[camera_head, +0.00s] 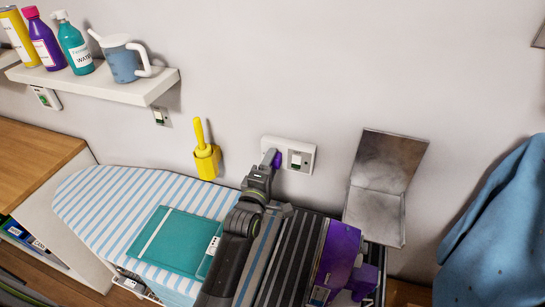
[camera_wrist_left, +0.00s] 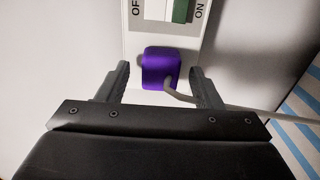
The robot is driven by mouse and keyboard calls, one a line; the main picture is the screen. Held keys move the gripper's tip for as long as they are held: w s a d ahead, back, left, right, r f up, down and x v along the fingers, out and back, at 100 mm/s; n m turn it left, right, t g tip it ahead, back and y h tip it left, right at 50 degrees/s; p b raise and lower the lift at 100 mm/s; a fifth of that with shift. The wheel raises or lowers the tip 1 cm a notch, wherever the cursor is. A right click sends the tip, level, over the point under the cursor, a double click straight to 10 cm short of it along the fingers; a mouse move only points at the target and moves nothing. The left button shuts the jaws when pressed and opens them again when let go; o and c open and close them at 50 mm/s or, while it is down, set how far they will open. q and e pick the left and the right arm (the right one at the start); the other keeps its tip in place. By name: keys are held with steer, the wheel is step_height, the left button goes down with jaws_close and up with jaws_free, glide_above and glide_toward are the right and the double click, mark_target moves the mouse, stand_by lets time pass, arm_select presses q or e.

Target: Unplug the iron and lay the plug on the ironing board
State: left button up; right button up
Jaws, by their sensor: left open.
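The purple plug (camera_wrist_left: 160,68) sits at the wall socket (camera_head: 306,150), with its pale cord leaving to the right in the left wrist view. A little of the plug (camera_head: 277,158) shows past the gripper in the head view. My left gripper (camera_wrist_left: 160,74) is open, with one finger on each side of the plug and visible gaps between; it also shows in the head view (camera_head: 267,163). The ironing board (camera_head: 105,200) has a blue-and-white striped cover. A purple body (camera_head: 338,250) that looks like the iron stands at its right, partly hidden. My right gripper is not in view.
A yellow holder (camera_head: 206,160) hangs left of the socket. A metal plate (camera_head: 385,180) and blue cloth (camera_head: 500,225) are at the right. The board's left end is clear.

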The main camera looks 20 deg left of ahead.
arm_select(q)
steer(key=shift+w, duration=0.65)
stand_by(0.9)
jaws_close()
steer(key=s+p, duration=0.1)
steer(key=s, duration=0.5)
stand_by(1.4)
steer(key=shift+a, duration=0.1)
steer(key=shift+f, duration=0.15)
